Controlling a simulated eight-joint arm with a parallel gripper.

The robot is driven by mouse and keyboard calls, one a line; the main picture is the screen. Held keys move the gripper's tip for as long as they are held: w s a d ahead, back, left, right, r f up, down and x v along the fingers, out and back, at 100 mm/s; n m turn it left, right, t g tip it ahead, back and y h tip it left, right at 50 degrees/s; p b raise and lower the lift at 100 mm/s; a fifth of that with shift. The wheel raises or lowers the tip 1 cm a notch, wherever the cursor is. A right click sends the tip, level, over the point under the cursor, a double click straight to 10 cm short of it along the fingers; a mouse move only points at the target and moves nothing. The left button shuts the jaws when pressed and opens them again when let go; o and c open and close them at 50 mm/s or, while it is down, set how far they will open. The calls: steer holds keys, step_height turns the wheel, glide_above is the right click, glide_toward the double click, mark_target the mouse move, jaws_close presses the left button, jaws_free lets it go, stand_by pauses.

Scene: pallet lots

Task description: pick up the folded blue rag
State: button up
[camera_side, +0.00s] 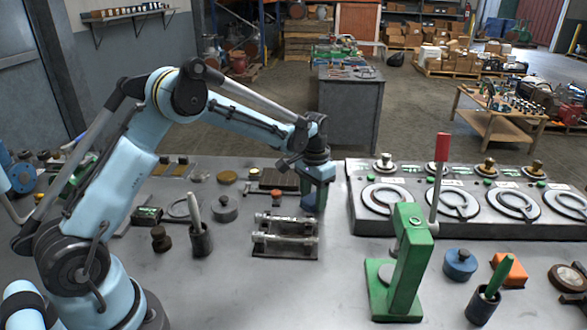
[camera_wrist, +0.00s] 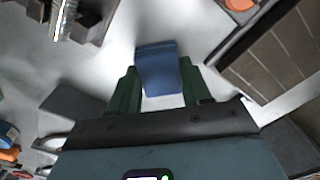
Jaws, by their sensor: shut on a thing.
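The folded blue rag (camera_wrist: 158,66) is a small dark blue folded piece between the two green fingers of my gripper (camera_wrist: 160,84) in the wrist view. In the side view my gripper (camera_side: 316,184) points down over the middle of the bench, left of the long grey unit. The rag (camera_side: 312,201) shows there as a dark blue patch below the wrist. My gripper is shut on the rag. Whether the rag's lower edge touches the bench, I cannot tell.
A fixture with two metal rods (camera_side: 285,236) stands just in front of my gripper. A red-topped knob (camera_side: 277,197) and a dark slatted plate (camera_side: 277,180) are to its left. The grey unit with round plates (camera_side: 362,222) is to the right. A green lever press (camera_side: 408,255) stands in front.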

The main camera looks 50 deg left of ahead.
mark_target(313, 198)
steer(key=shift+c, duration=1.1)
steer(key=shift+r, duration=0.1)
steer(key=shift+r, duration=0.2)
step_height(313, 198, up, 4)
steer(key=shift+f, duration=0.1)
steer(key=s+d+r, duration=0.4)
steer(key=d+r, duration=0.2)
steer(key=d, duration=0.4)
steer(key=shift+s+d+r, duration=0.35)
